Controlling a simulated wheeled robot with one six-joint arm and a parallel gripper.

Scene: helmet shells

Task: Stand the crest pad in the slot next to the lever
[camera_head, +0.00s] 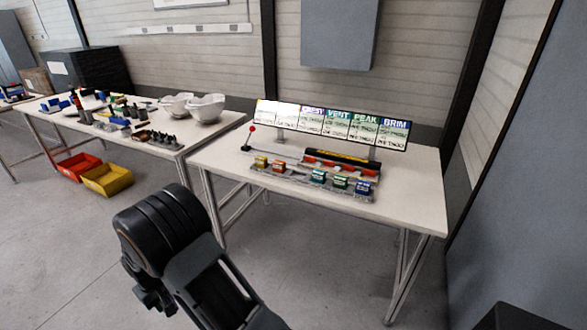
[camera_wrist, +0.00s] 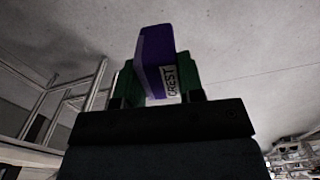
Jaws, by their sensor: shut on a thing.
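The crest pad (camera_wrist: 152,62) is a purple block with a white label reading CREST. In the wrist view it is held between the green-faced fingers of my gripper (camera_wrist: 157,80), which is shut on it. The lever (camera_head: 251,130), with a red ball on top, stands at the left of the right-hand table. A low grey rack (camera_head: 309,186) runs to its right. A yellow pad (camera_head: 261,162) is nearest the lever, then a red pad (camera_head: 279,166), a gap, and teal (camera_head: 318,177), green (camera_head: 341,182) and blue (camera_head: 363,188) pads. My fingers are not visible in the head view.
A black bar with red parts (camera_head: 340,160) lies behind the rack. A sign board (camera_head: 338,121) with words including VENT, PEAK and BRIM stands behind it. The left table (camera_head: 150,140) holds white helmet shells (camera_head: 205,107) and small parts. Yellow (camera_head: 108,179) and red (camera_head: 77,166) bins are on the floor.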

